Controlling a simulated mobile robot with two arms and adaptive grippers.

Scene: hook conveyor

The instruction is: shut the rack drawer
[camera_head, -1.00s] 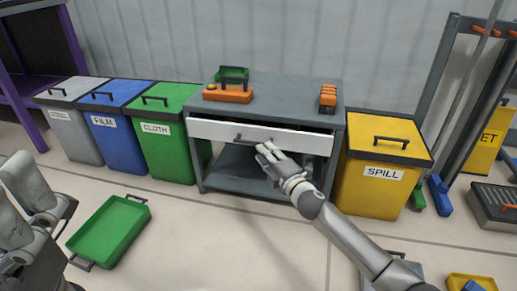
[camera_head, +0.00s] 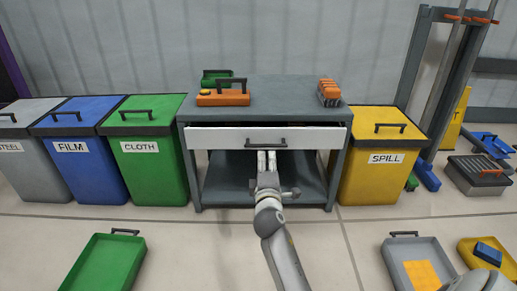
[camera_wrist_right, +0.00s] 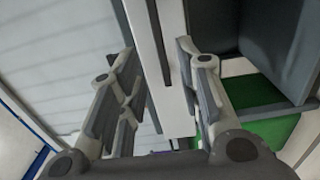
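The rack drawer has a long white front (camera_head: 222,138) with a dark handle (camera_head: 266,144) at its middle. It stands out from the grey rack (camera_head: 290,100), with a dark gap above the front. My right gripper (camera_head: 266,157) is in front of the drawer, its fingertips just below or at the handle; I cannot tell if they touch. In the right wrist view the fingers (camera_wrist_right: 155,60) are spread apart, and the white drawer front (camera_wrist_right: 172,100) shows between and beyond them. Nothing is seen held. My left gripper is out of view.
Green (camera_head: 153,165), blue (camera_head: 83,160) and grey bins stand left of the rack, a yellow spill bin (camera_head: 370,175) right. An orange toolbox (camera_head: 222,98) sits on top. Green (camera_head: 85,268) and grey (camera_head: 395,258) trays lie on the floor, with clear floor between.

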